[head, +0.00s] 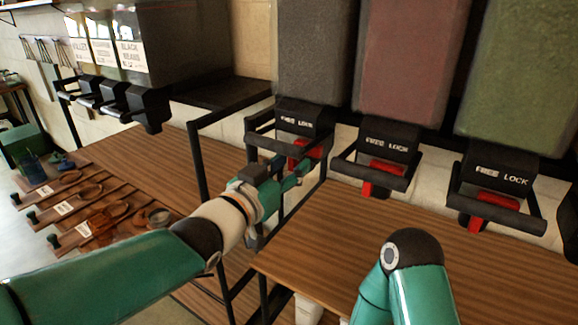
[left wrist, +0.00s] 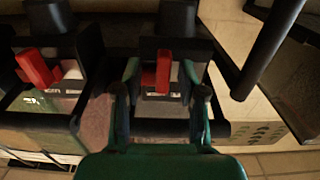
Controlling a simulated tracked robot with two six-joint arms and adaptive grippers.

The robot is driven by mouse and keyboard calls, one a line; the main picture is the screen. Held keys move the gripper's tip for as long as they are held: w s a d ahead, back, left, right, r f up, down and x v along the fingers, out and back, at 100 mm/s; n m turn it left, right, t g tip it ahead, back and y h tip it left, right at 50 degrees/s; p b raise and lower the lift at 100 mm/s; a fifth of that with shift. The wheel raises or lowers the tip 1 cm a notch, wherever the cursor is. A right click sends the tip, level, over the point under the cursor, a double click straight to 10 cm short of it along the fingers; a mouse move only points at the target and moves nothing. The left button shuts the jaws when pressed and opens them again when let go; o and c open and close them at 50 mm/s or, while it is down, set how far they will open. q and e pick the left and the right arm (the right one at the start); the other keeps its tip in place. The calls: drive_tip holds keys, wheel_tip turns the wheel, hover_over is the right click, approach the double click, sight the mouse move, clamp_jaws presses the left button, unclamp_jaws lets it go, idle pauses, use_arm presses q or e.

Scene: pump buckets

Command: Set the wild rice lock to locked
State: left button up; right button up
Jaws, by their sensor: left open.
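Three dispensers with black fronts marked FREE and LOCK stand above the table. No grain name is readable on them, so I cannot tell from labels which is wild rice. The dark grey dispenser (head: 317,60) at the left has a red lock lever (head: 313,150). My left gripper (head: 300,170) is at that dispenser's black frame. In the left wrist view, my left gripper (left wrist: 160,85) is open, with its fingers on either side of a red lever (left wrist: 163,72). Contact is not clear. Only teal links of my right arm show; its gripper is out of view.
A reddish dispenser (head: 411,55) and a green dispenser (head: 520,80) stand to the right, each with a red lever and black frame. Labelled bins, including black beans (head: 131,55), are at the left. The wooden tabletop (head: 340,250) has clear room.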

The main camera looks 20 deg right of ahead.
use_arm(q)
drive_tip(key=v, duration=1.2)
drive_tip(key=shift+f, duration=0.1)
